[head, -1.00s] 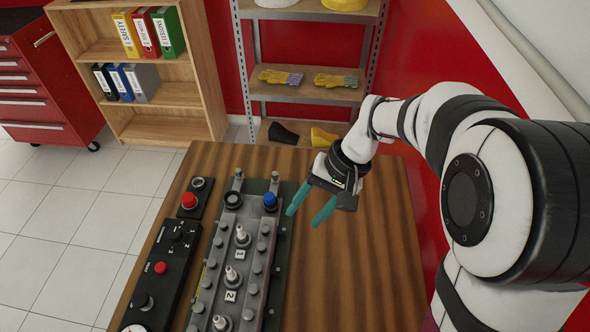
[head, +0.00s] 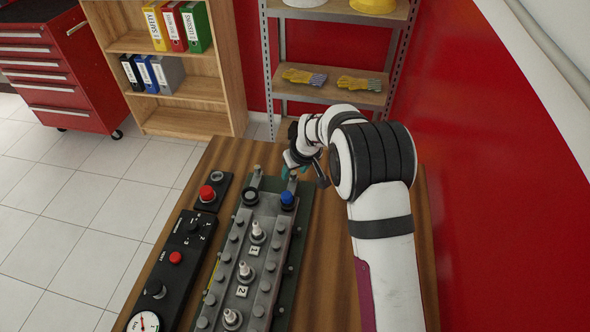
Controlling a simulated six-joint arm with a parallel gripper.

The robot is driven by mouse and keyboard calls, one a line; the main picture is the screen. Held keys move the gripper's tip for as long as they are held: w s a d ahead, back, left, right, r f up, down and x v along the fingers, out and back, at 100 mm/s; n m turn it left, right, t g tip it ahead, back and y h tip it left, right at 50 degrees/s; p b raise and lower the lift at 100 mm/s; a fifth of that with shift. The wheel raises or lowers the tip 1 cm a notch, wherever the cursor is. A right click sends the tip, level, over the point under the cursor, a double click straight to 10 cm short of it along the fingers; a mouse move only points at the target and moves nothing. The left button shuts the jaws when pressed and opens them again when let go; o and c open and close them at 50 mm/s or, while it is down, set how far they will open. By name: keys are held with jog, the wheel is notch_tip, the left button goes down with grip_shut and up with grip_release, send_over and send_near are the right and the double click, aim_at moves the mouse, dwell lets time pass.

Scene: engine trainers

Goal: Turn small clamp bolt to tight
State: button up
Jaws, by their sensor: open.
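The grey engine block (head: 226,290) lies on the wooden table with several bolts along both sides. Two small upright bolts stand at its far end, a left one (head: 257,173) and a right one (head: 292,182). I cannot tell which is the small clamp bolt. My gripper (head: 291,172) is open, pointing down at the far end beside the right upright bolt.
A blue cap (head: 288,198) and a black ring (head: 250,196) sit just nearer than the gripper. Numbered spark plugs (head: 257,232) stand along the middle. A black control panel (head: 175,262) with a red button and gauge lies left. The bare wooden tabletop (head: 325,270) is clear on the right.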

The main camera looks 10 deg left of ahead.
grip_shut()
dwell(0.6)
jog(key=m+h, duration=0.1)
jog(key=m, duration=0.1)
jog(key=m+h, duration=0.1)
jog(key=m, duration=0.2)
jog(key=shift+s+a+t, duration=0.1)
jog(key=shift+a+t, duration=0.1)
jog(key=shift+t, duration=0.2)
jog(key=m, duration=0.2)
jog(key=m+h, duration=0.2)
jog(key=m, duration=0.1)
jog(key=shift+a+m, duration=0.25)
jog(key=shift+m, duration=0.05)
jog(key=m+h, duration=0.1)
jog(key=m, duration=0.1)
jog(key=m+g, duration=0.1)
jog(key=m, duration=0.2)
jog(key=shift+a+h, duration=0.15)
jog(key=shift+h, duration=0.25)
jog(key=m, duration=0.2)
jog(key=m+g, duration=0.1)
jog(key=m, duration=0.1)
jog(key=m+g+h, duration=0.1)
jog(key=shift+w+a+m, duration=0.1)
jog(key=shift+w+m, duration=0.15)
jog(key=shift+m, duration=0.55)
